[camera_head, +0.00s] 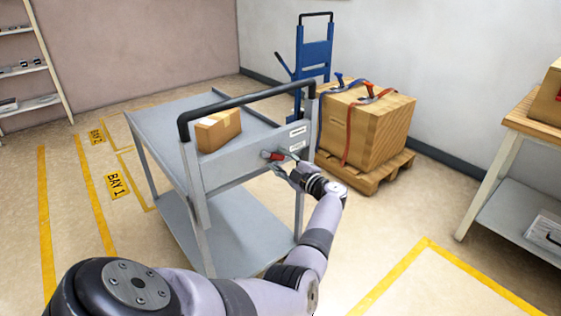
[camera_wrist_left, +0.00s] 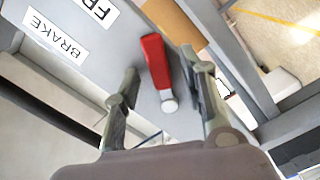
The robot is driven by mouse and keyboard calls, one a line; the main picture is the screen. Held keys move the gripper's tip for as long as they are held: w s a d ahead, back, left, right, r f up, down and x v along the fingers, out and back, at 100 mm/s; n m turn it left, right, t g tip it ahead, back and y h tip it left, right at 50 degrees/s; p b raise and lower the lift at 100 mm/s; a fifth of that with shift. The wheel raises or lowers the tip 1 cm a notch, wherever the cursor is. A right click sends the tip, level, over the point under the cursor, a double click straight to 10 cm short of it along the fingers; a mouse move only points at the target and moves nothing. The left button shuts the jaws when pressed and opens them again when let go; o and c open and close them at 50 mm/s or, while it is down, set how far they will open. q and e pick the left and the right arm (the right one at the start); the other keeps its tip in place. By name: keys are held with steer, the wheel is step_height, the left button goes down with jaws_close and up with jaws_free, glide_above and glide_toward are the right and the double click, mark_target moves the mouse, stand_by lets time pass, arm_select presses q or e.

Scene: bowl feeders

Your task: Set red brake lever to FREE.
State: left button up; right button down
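The red brake lever (camera_head: 267,155) is on the end panel of the grey cart (camera_head: 222,168), below the black handle, its red grip pointing left in the head view. In the left wrist view, the red lever (camera_wrist_left: 155,62) has a pale round end. My left gripper (camera_head: 284,163) is at the panel beside the lever. Its two fingers (camera_wrist_left: 160,72) are open, one on each side of the lever, with gaps visible. A BRAKE label (camera_wrist_left: 57,34) and a partly cut-off label starting FR (camera_wrist_left: 98,8) are on the panel. My right gripper is out of view.
A cardboard box (camera_head: 218,130) sits on the cart's top. A strapped wooden crate (camera_head: 365,125) on a pallet and a blue hand truck (camera_head: 313,60) stand behind. A workbench (camera_head: 520,125) is at right. Marked floor is open at left and front right.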

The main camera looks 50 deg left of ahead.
arm_select(q)
steer(key=s+d, duration=0.1)
steer(key=d, duration=1)
steer(key=shift+d, duration=0.3)
